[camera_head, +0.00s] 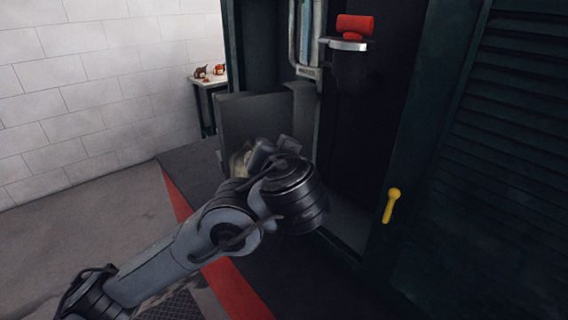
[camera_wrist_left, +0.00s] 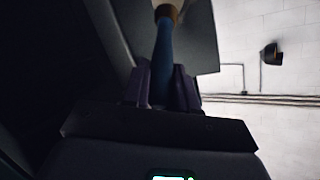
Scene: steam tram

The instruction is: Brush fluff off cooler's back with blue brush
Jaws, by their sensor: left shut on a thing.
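The blue brush (camera_wrist_left: 164,52) is upright in the left wrist view, with a blue handle and a tan-brown collar at the top edge of the picture. Its bristles are out of that view. My left gripper (camera_wrist_left: 160,82) is shut on the handle. In the head view, my left wrist hides most of the gripper and brush. A grey flat-sided body (camera_head: 262,112), which may be the cooler, stands just behind my wrist. A grey surface (camera_wrist_left: 203,35) also shows behind the brush in the left wrist view. I cannot make out fluff, or whether the brush touches the surface.
A dark doorway frame and louvred panel (camera_head: 515,150) with a yellow handle (camera_head: 391,205) stand at right. A red object (camera_head: 355,26) sits on a round bracket (camera_head: 349,44). A small table (camera_head: 207,84) stands at the back by a white wall. A dark red-edged platform (camera_head: 188,160) lies below.

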